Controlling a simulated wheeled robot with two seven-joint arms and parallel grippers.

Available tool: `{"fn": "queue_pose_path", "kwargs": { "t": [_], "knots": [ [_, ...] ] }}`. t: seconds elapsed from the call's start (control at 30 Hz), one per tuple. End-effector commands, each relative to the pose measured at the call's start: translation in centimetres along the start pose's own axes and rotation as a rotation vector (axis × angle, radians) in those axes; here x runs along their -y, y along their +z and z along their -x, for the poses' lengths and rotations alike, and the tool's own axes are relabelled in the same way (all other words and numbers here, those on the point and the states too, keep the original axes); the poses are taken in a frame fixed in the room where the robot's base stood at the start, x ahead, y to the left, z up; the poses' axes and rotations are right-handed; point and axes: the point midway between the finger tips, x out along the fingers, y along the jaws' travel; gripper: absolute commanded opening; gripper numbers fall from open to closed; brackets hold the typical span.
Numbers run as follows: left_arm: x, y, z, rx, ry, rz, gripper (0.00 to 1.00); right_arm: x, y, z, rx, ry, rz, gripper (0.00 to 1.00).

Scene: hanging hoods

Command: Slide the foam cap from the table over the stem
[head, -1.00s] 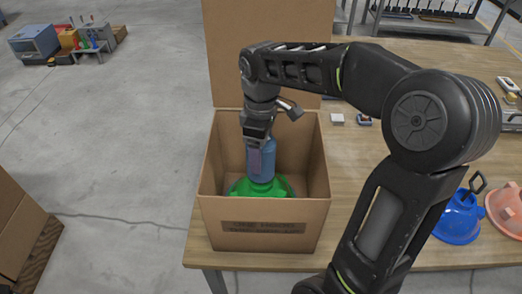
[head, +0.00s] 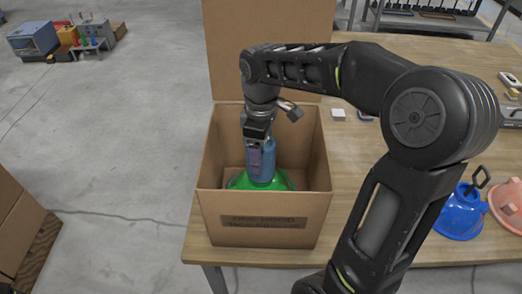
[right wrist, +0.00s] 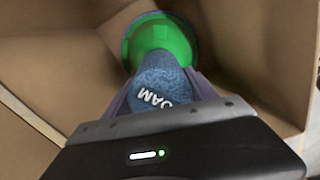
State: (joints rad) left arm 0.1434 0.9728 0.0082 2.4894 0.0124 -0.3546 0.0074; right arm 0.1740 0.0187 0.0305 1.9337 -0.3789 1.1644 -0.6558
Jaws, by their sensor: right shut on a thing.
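The blue foam cap (head: 267,165), lettered on its top, is inside the open cardboard box. It stands roughly upright over the middle of a green hood (head: 243,183) and meets it in the picture. My right gripper (head: 255,158) reaches down into the box and is shut on the cap. In the right wrist view the cap (right wrist: 160,82) sits between the two fingers, with the green hood (right wrist: 150,38) beyond it. The stem is hidden, so I cannot tell how far the cap covers it. My left gripper is not in view.
The cardboard box (head: 262,222) stands at the table's left end, its back flap raised and its walls close around my gripper. A blue hood (head: 462,215) and an orange hood (head: 507,205) are on the wooden table (head: 395,240) at the right.

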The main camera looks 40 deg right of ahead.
Motion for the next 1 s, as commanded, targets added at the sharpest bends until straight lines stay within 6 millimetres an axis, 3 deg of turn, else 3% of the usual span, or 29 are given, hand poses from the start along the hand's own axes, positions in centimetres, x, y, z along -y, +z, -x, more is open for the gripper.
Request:
{"fn": "queue_pose_path", "kwargs": {
  "t": [0.07, 0.1, 0.4, 0.57, 0.7, 1.0],
  "knots": [
    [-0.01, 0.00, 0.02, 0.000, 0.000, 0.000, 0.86, 0.00, 0.00, 0.02, 0.000, 0.000, 0.000, 0.50],
    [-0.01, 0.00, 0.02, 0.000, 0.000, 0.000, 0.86, 0.00, 0.00, 0.02, 0.000, 0.000, 0.000, 0.67],
    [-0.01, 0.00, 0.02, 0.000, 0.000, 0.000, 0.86, -0.01, 0.00, 0.03, 0.000, 0.000, 0.000, 0.91],
    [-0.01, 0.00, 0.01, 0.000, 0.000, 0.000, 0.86, -0.01, 0.00, 0.03, 0.000, 0.000, 0.000, 0.91],
    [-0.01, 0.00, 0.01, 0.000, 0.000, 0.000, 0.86, 0.00, 0.00, 0.03, 0.000, 0.000, 0.000, 1.00],
    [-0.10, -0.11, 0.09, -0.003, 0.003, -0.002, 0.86, 0.00, 0.00, 0.03, 0.000, 0.000, 0.000, 1.00]
  ]
}}
